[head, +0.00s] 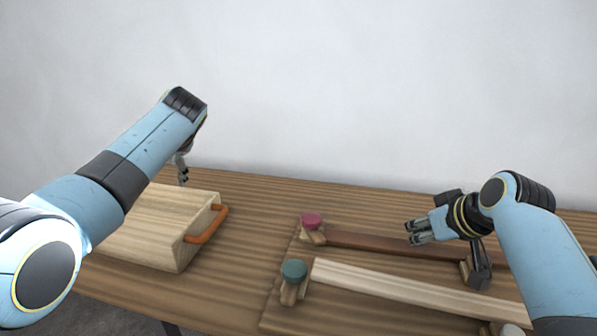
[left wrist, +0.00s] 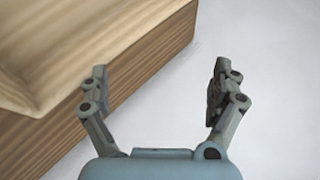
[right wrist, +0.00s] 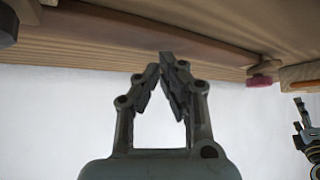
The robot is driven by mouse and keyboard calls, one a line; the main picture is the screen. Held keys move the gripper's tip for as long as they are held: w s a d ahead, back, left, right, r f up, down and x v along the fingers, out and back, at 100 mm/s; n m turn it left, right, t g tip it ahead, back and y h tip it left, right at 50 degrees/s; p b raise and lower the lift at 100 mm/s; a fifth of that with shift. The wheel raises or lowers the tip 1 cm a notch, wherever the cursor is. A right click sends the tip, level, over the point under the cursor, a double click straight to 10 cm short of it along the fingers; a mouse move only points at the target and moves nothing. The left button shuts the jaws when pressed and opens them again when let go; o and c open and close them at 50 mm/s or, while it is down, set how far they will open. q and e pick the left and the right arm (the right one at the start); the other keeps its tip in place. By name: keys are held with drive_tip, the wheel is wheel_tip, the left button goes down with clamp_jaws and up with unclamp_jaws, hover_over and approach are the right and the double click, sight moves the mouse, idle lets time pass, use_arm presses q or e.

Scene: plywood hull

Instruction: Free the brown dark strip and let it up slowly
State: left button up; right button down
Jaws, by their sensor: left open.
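The brown dark strip (head: 365,241) lies along the back of the bench, flat as far as I can see. A wooden catch with a pink knob (head: 311,220) is at its left end. My right gripper (head: 410,233) is over the strip's middle stretch, fingers pointing left. In the right wrist view its tips (right wrist: 163,62) come close together in front of the strip (right wrist: 150,28), with nothing visible between them; contact is unclear. My left gripper (head: 183,174) is open and empty behind the box; its spread fingers show in the left wrist view (left wrist: 158,85).
A wooden box (head: 150,225) with an orange handle (head: 207,225) stands left. A pale strip (head: 400,287) lies in front, a teal knob (head: 294,270) at its left end. A dark grey piece (head: 478,268) stands beside the brown strip, right. Bench between box and strips is clear.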

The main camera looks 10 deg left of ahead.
use_arm(q)
drive_tip(key=d+h, duration=0.1)
drive_tip(key=d, duration=0.3)
drive_tip(key=d+h, duration=0.1)
drive_tip(key=d, duration=0.3)
drive_tip(key=d+m+g+h, duration=0.1)
drive_tip(key=d, duration=0.3)
drive_tip(key=shift+w+r, duration=0.25)
drive_tip(key=shift+w, duration=0.1)
drive_tip(key=s+d+r+m+g+h, duration=0.1)
drive_tip(key=d+r+h, duration=0.1)
drive_tip(key=d, duration=0.5)
drive_tip(key=s+d+r+m+h, duration=0.1)
drive_tip(key=d+m+h, duration=0.1)
drive_tip(key=d, duration=0.6)
drive_tip(key=m+g+h, duration=0.1)
drive_tip(key=g+h, duration=0.1)
approach(314, 221)
drive_tip(key=f, duration=0.7)
drive_tip(key=w+d+f, duration=0.1)
drive_tip(key=f, duration=0.2)
drive_tip(key=shift+f, duration=0.2)
drive_tip(key=c, duration=1.2)
drive_tip(key=shift+c, duration=0.3)
use_arm(e)
drive_tip(key=shift+f, duration=0.15)
